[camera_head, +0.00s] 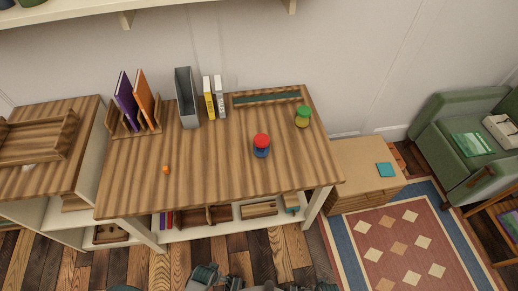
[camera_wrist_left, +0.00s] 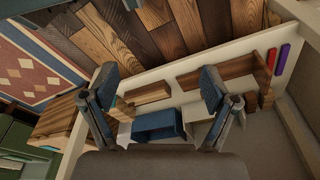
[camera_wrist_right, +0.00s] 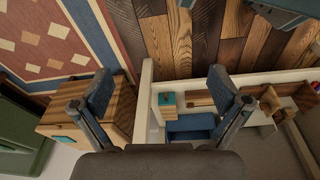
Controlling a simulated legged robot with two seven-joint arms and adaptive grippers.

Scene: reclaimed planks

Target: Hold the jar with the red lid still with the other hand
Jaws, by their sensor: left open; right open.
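The jar with the red lid (camera_head: 261,147) stands upright on the wooden table (camera_head: 215,165), right of its middle; its body is blue. A second jar with a green lid and yellowish body (camera_head: 303,118) stands behind it to the right. My left gripper (camera_wrist_left: 158,86) is open and empty in the left wrist view. My right gripper (camera_wrist_right: 161,91) is open and empty in the right wrist view. Both are low in front of the table, away from the jars. Neither wrist view shows a jar.
A small orange ball (camera_head: 166,170) lies at the table's left. Books in a wooden holder (camera_head: 122,130), a grey file box (camera_head: 187,98), upright books (camera_head: 210,98) and a long tray (camera_head: 267,98) line the back. A low cabinet (camera_head: 360,170) stands right. The tabletop around the red-lidded jar is clear.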

